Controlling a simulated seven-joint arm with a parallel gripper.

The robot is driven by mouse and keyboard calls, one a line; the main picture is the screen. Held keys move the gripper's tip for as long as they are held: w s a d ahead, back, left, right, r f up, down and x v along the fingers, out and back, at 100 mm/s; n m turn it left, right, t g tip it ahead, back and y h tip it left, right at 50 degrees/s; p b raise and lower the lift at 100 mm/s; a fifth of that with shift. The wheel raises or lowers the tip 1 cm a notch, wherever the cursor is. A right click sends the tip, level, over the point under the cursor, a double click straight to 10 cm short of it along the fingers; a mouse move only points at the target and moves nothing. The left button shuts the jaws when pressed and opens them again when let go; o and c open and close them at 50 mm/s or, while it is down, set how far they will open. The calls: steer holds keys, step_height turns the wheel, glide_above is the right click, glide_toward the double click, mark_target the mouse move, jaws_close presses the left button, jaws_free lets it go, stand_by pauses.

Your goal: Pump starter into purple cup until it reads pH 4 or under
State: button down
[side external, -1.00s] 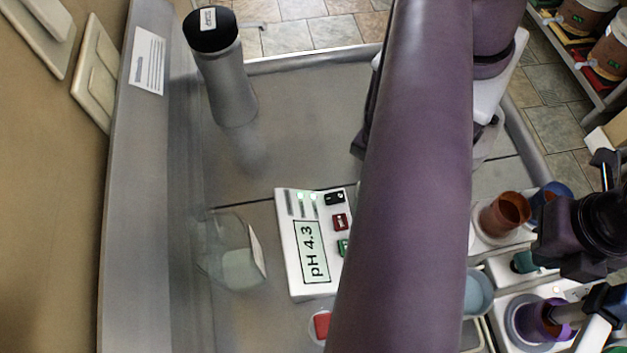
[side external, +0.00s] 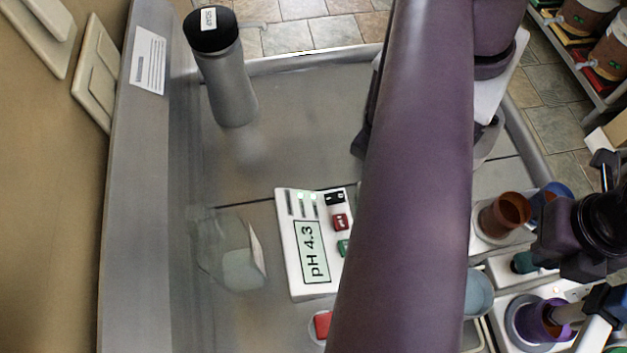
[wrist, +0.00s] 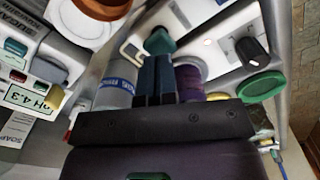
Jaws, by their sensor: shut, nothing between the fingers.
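The purple cup (side external: 540,320) stands in a round holder on the white equipment at the lower right. It also shows in the wrist view (wrist: 188,82), just right of my fingers. My gripper (wrist: 154,62) is shut and empty, its two dark blue fingers together. The fingertips are close to a teal part (wrist: 160,41); I cannot tell whether they touch it. A grey-blue cylinder (wrist: 114,88) with a partly hidden blue label is left of the fingers. The white meter (side external: 288,235) reads pH 4.3 on its display (side external: 311,251). I cannot tell which part is the starter pump.
A brown-orange cup (side external: 505,212) and a blue cup stand behind the purple cup. A green round lid (wrist: 262,85) and a black knob (wrist: 251,52) are to the right. A grey bottle (side external: 228,80) stands far left. My purple arm hides the middle of the side view.

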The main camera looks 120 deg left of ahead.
steer(key=shift+f, duration=0.15)
steer(key=shift+f, duration=1.6)
steer(key=shift+r, duration=3.55)
